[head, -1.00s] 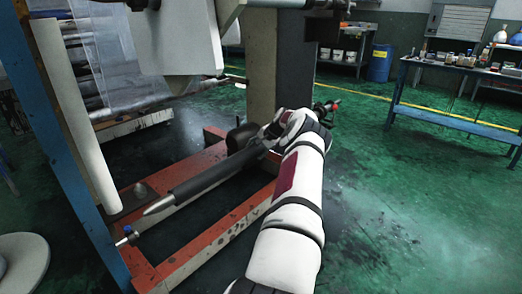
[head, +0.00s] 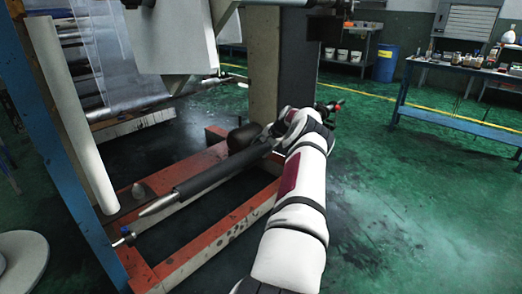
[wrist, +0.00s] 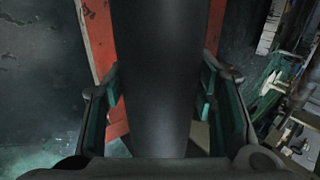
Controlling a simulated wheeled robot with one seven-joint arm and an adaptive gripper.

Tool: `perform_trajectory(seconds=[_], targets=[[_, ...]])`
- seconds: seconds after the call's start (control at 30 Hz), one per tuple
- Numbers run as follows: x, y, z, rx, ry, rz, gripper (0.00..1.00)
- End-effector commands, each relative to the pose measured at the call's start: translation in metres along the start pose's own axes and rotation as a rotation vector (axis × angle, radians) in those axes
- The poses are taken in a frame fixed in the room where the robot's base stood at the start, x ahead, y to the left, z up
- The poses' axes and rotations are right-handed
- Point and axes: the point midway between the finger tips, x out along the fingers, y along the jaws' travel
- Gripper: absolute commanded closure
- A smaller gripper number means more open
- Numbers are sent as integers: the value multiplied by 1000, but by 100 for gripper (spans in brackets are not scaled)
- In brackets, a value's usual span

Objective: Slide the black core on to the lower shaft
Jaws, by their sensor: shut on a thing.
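The black core (head: 215,174) is a long dark tube lying slantwise over the red floor frame. The pale, tapered tip of the lower shaft (head: 157,206) sticks out of its near left end; the core appears to be around the shaft, whose remaining length is hidden. My gripper (head: 270,138) is at the core's far right end, partly hidden by my wrist. In the wrist view my gripper (wrist: 160,88) has its green-padded fingers on both sides of the black core (wrist: 160,60), shut on it.
The red frame (head: 225,228) lies below the core. A grey column (head: 262,75) stands behind my gripper. A blue post (head: 62,165) and white roll (head: 75,125) stand left. A dark rounded part (head: 243,137) is near the gripper. Green floor (head: 400,210) is open at right.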

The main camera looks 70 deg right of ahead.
Motion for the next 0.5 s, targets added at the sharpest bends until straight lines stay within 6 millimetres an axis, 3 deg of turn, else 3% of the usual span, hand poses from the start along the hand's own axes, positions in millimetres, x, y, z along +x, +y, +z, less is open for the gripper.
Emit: perform_trajectory(seconds=[0.5], targets=[[-2,0,-12,1,5,-3,100]])
